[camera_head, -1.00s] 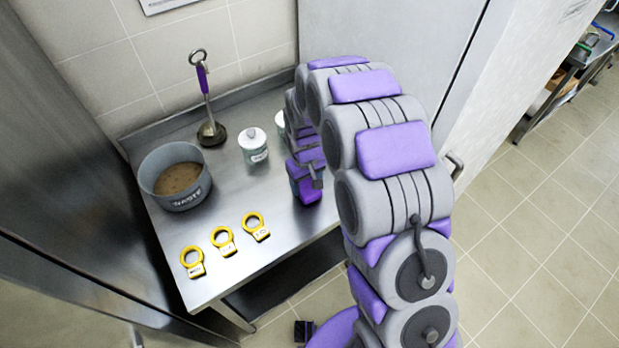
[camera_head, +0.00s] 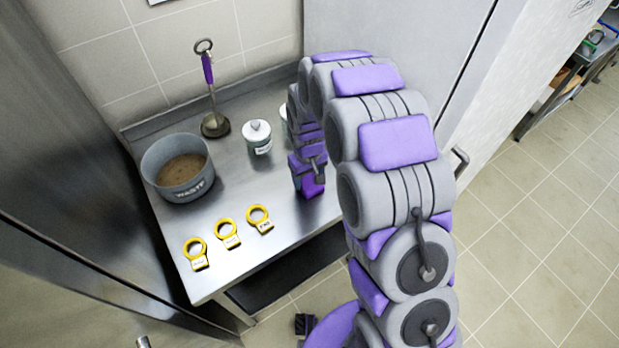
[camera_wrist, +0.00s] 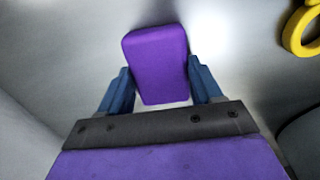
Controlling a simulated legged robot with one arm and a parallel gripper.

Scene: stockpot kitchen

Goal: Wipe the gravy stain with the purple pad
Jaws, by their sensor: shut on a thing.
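The purple pad (camera_wrist: 157,62) is a rounded block between the two blue fingers of my gripper (camera_wrist: 160,90) in the wrist view. My gripper is shut on it. In the head view the pad (camera_head: 312,184) shows at the right part of the steel table, low over or on its top, below my arm. I cannot tell whether it touches the surface. No gravy stain is visible in either view; my arm and the pad may hide it.
A lidded white jar (camera_head: 257,137) stands mid-table. Yellow ring tags (camera_head: 228,234) line the front of the steel table (camera_head: 235,185). A second jar is partly hidden by my arm.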

